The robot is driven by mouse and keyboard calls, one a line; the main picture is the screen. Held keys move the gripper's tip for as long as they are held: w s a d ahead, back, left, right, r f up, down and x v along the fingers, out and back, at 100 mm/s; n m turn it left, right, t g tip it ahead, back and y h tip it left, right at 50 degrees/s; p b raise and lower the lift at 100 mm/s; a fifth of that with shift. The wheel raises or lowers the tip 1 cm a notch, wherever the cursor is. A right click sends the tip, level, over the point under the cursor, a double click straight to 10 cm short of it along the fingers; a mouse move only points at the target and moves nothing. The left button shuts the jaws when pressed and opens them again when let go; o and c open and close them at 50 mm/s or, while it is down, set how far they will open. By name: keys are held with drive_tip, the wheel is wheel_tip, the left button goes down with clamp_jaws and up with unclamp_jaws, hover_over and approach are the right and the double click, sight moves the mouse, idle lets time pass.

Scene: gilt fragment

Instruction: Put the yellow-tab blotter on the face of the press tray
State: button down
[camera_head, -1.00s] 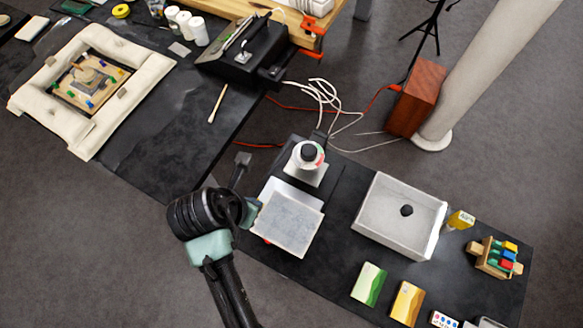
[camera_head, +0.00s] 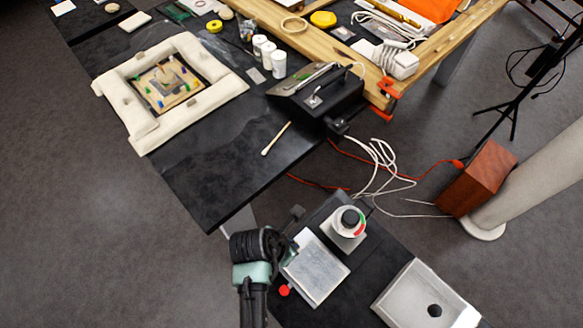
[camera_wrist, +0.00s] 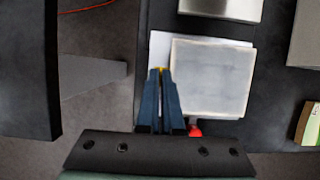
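A pale grey square panel (camera_head: 314,273) lies over a slightly larger white sheet on the black bench; the wrist view shows the panel (camera_wrist: 210,80) and the sheet (camera_wrist: 158,48). A small yellow tab (camera_wrist: 162,69) shows at the panel's left edge; I take the panel as the yellow-tab blotter. My gripper (camera_wrist: 162,72) is at that edge, its fingertips nearly together with the yellow between them; the head view shows it (camera_head: 286,252) beside the panel. I cannot tell which piece is the press tray.
A second black table (camera_head: 225,165) at the back holds a padded white frame (camera_head: 120,100). Open floor lies to the left.

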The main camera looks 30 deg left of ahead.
drive_tip(key=shift+f, duration=0.2)
drive_tip(key=shift+f, duration=0.15)
drive_tip(key=c, duration=1.1)
unclamp_jaws()
drive_tip(key=v, duration=1.2)
drive_tip(key=shift+r, duration=0.2)
